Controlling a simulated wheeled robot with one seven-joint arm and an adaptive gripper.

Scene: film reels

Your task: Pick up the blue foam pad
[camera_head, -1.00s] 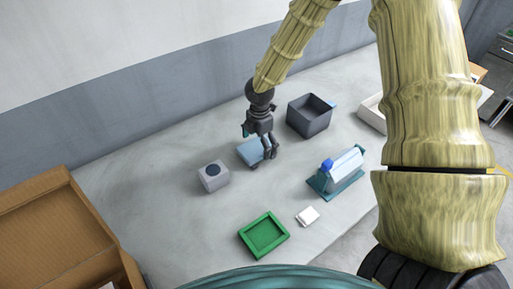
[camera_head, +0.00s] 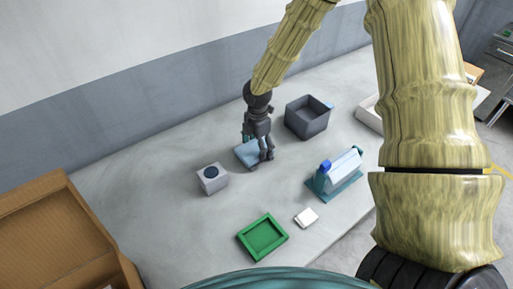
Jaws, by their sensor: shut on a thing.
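The light blue foam pad (camera_head: 246,155) lies on the grey table behind the middle, partly hidden by my gripper. My gripper (camera_head: 263,159) points down at the pad's right side, its fingers closed on the pad. The pad looks to be at or very near the table surface; I cannot tell whether there is a gap under it.
A dark grey bin (camera_head: 308,124) stands right of my gripper. A grey block with a dark round top (camera_head: 213,182) is at the left front. A teal stand with a bottle (camera_head: 338,176), a green tray (camera_head: 263,239) and a small white block (camera_head: 306,218) lie nearer. A cardboard box (camera_head: 62,231) is at left.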

